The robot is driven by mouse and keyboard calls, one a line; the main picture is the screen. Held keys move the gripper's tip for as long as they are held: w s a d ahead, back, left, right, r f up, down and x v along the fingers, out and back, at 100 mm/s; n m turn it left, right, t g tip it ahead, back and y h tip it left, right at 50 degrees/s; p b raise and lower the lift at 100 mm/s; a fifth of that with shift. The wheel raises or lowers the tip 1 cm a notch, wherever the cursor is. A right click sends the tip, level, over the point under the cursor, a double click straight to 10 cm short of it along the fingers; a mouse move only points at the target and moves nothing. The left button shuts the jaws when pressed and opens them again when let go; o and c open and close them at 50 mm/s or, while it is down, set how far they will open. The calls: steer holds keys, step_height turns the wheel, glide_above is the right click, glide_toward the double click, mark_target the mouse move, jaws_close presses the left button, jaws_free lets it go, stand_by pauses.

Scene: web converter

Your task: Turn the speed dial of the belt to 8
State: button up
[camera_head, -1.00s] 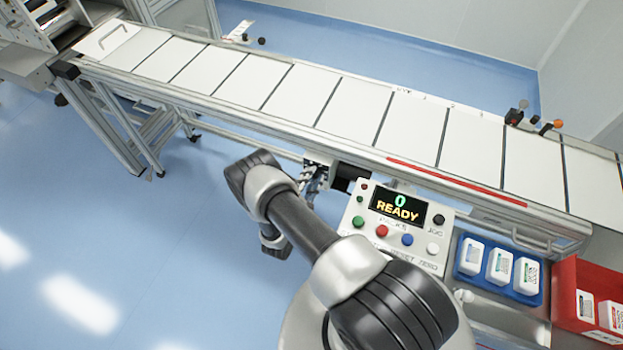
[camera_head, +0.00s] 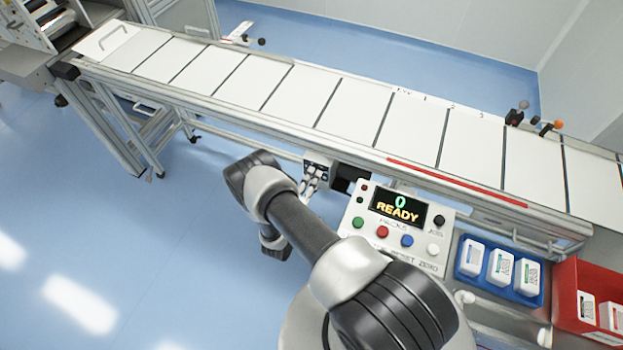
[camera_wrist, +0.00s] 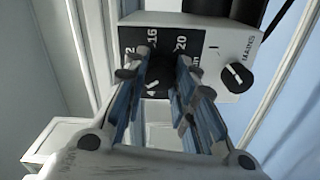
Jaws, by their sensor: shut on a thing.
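The speed dial (camera_wrist: 157,84) is a dark round knob on a pale control box (camera_wrist: 205,38). In the wrist view, the numbers 12, 16 and 20 show around it. Its pointer is hard to make out, so I cannot tell its setting. My gripper (camera_wrist: 163,72) has its fingers on either side of the knob and is shut on it. In the head view, my gripper (camera_head: 312,182) is small at the box front under the belt (camera_head: 300,95), and the dial cannot be made out there.
A smaller black knob marked MAINS (camera_wrist: 236,77) sits right of the dial. A button panel (camera_head: 400,225) reads 0 READY. A blue tray (camera_head: 500,268) and a red bin (camera_head: 566,300), both holding white packs, stand right of it. Blue floor (camera_head: 180,230) is open at left.

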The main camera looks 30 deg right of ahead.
steer(key=shift+m, duration=0.9)
steer(key=o, duration=1.1)
steer(key=v, duration=1.2)
